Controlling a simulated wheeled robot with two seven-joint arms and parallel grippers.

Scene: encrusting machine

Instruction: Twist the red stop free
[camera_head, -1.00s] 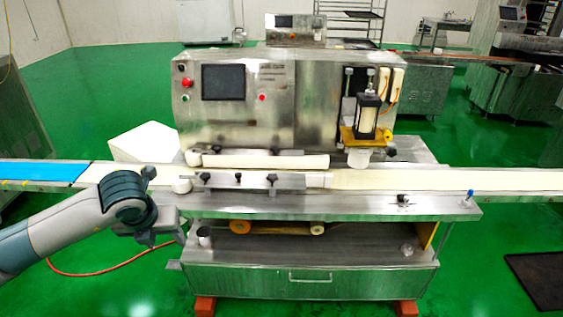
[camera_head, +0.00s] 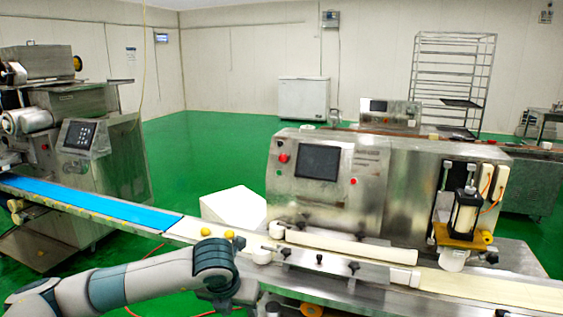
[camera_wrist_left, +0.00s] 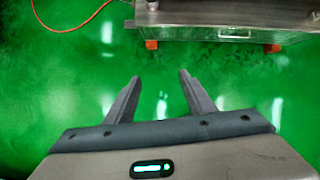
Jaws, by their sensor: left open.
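The red stop (camera_head: 283,158) is a round red button on the upper left of the steel machine's front, left of its dark screen (camera_head: 317,162). A smaller red button (camera_head: 353,181) sits right of the screen. My left arm comes in from the left in the head view, with its wrist low in front of the conveyor, below and left of the red stop and well apart from it. In the left wrist view my left gripper (camera_wrist_left: 160,78) is open and empty above the green floor. The stop is not in that view. My right gripper is not in view.
The conveyor with a blue belt (camera_head: 90,202) runs between my arm and the machine. A white box (camera_head: 234,206) stands left of the machine. Another machine (camera_head: 85,140) is at the left. Green floor is clear behind.

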